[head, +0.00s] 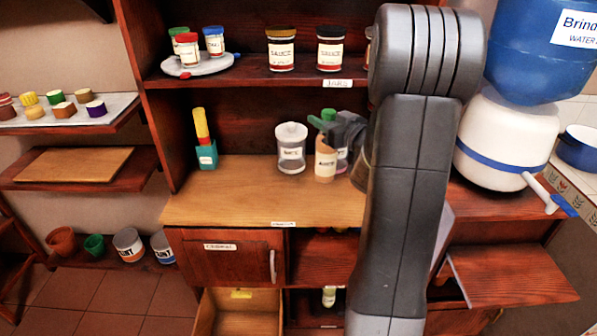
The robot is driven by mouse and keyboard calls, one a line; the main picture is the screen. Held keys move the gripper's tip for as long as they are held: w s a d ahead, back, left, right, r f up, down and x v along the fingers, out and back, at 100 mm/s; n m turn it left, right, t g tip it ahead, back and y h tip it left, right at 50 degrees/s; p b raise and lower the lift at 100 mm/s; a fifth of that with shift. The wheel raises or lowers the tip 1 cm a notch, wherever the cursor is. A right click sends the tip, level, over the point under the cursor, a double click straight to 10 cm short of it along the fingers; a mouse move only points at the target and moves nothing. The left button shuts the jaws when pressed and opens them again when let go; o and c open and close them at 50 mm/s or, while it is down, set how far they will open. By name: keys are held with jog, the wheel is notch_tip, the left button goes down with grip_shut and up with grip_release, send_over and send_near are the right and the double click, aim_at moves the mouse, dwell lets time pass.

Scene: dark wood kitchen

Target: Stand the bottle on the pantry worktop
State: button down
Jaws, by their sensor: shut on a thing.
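A tan bottle (325,163) with a white label and a green top is upright at the pantry worktop (235,205). My gripper (331,128) reaches in from the right and is shut on the bottle near its top. The bottle's base is at or just above the wood; I cannot tell whether it touches. My arm covers the right part of the worktop, and the gripper's far finger is hard to see.
A lidded glass jar (291,148) stands close left of the bottle. A teal holder (207,156) stands farther left. Jars (281,50) line the shelf above. The front left worktop is clear.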

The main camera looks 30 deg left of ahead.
aim_at(324, 151)
notch_tip(324, 151, down, 9)
jog(key=shift+s+f, duration=0.1)
jog(key=shift+f, duration=0.05)
dwell(0.4)
jog(key=shift+f, duration=0.1)
jog(key=c, duration=1)
grip_release()
jog(key=shift+s+d, duration=0.1)
jog(key=shift+d, duration=0.25)
jog(key=b+v, duration=0.1)
jog(key=v, duration=1)
jog(key=shift+s+b, duration=0.2)
jog(key=shift+b, duration=0.15)
